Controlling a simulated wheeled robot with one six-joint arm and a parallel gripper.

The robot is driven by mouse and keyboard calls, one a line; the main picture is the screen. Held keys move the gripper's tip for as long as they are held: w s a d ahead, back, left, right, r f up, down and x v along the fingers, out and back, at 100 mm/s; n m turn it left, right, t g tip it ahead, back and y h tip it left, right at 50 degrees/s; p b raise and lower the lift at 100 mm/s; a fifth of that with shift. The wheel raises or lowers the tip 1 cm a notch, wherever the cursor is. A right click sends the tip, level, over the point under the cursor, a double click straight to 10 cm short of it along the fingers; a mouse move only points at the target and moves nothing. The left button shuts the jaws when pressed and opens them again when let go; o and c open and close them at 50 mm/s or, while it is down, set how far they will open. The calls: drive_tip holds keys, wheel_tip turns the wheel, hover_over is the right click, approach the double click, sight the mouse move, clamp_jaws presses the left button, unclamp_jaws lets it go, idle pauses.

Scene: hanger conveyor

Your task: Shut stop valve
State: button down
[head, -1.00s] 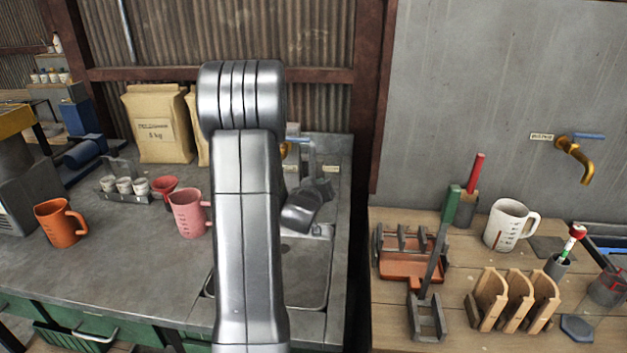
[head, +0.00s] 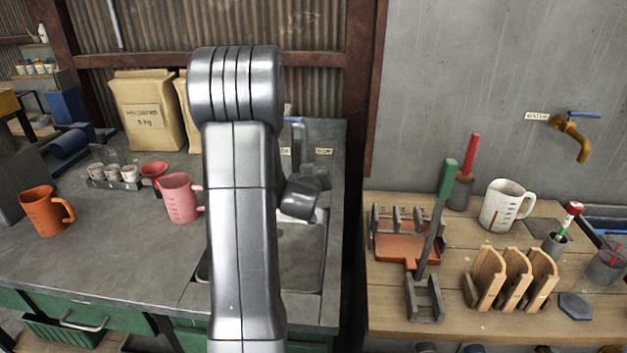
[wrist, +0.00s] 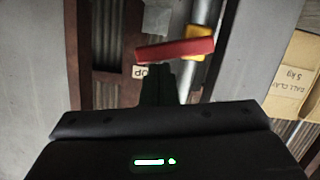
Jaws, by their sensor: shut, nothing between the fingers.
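The stop valve shows in the wrist view as a red lever (wrist: 176,50) on a yellow body (wrist: 199,42), set on a pale pipe. The lever lies across the picture, slightly tilted. A small label (wrist: 139,72) ending in "OP" sits beside it, partly hidden. My gripper (wrist: 157,70) is shut and empty, its dark fingertips just below the lever's left half. I cannot tell whether they touch it. In the head view my arm hides the gripper, and I cannot make out the red lever there.
A sink with a blue-levered tap (head: 299,140) is partly behind my arm. A pink jug (head: 180,198) and an orange jug (head: 44,211) stand on the left bench. Paper sacks (head: 146,112) stand at the back. The wooden bench (head: 387,308) on the right holds racks and a white jug (head: 505,205).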

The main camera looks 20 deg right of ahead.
drive_tip(key=shift+s+d+f+m+b, duration=0.2)
drive_tip(key=shift+f+m+b, duration=0.25)
drive_tip(key=shift+b, duration=1.1)
drive_tip(key=shift+d, duration=0.1)
drive_tip(key=shift+r, duration=0.1)
